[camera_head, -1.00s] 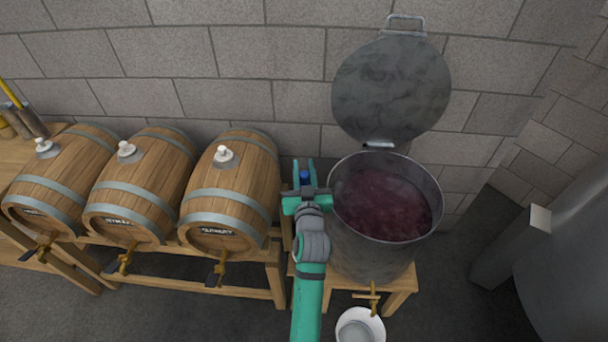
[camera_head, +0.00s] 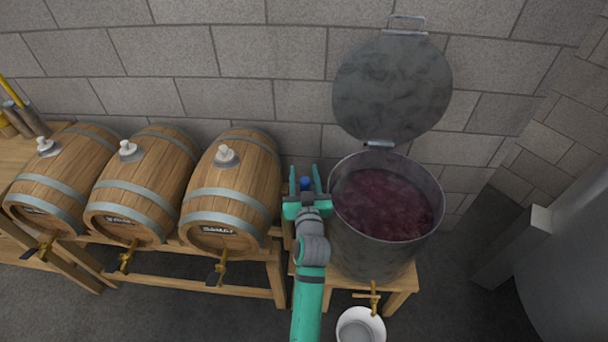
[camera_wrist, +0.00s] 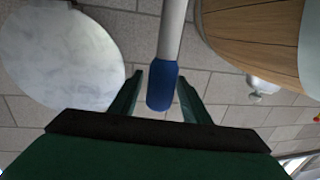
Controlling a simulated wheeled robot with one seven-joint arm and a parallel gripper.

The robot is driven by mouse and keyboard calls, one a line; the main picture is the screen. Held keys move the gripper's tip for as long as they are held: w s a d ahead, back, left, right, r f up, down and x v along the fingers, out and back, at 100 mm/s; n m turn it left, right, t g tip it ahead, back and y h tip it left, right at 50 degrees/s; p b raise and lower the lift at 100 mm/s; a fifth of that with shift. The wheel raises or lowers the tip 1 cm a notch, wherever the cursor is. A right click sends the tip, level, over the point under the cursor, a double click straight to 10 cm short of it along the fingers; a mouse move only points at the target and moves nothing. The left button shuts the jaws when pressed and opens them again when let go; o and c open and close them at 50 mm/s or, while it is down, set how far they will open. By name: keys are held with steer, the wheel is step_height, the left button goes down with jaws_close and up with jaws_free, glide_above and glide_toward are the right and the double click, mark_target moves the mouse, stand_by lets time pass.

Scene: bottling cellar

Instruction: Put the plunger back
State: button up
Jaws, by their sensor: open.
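The plunger's blue grip (camera_head: 306,183) shows between the fingers of my gripper (camera_head: 305,178), in the gap between the right-hand barrel and the steel vat (camera_head: 372,250). In the wrist view the blue grip (camera_wrist: 162,86) sits on a pale grey rod (camera_wrist: 172,30), between the two green fingertips of my gripper (camera_wrist: 161,88). There is space on both sides of the grip, so my gripper is open and not holding it. The plunger's far end is hidden. The vat stands open, full of dark red liquid (camera_head: 385,205).
Three barrels (camera_head: 232,190) lie on a wooden rack (camera_head: 262,288) at left. The vat's round lid (camera_head: 392,90) stands upright behind it, near the block wall. A brass tap (camera_head: 372,296) sticks out at the vat's front above a white bucket (camera_head: 360,328). A grey tank (camera_head: 570,260) stands at right.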

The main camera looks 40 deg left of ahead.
steer(key=shift+s+d, duration=0.15)
steer(key=shift+d, duration=0.15)
steer(key=v, duration=1.2)
steer(key=s+d+f+m+t+h, duration=0.1)
steer(key=s+d+f+m+h, duration=0.35)
steer(key=d, duration=0.45)
steer(key=s+d+f+m+t+h, duration=0.1)
steer(key=s+d+f+h, duration=0.2)
steer(key=s+d+f, duration=0.5)
steer(key=s+d+r+m+h, duration=0.1)
steer(key=s+d+r+h, duration=0.1)
steer(key=s+d, duration=0.4)
steer(key=s+d+r+m+h, duration=0.1)
steer(key=s+d, duration=0.4)
steer(key=s, duration=0.5)
step_height(320, 180, up, 2)
steer(key=shift+s+d+r+m+h, duration=0.25)
steer(key=shift+d+m+h, duration=0.1)
steer(key=shift+h, duration=0.2)
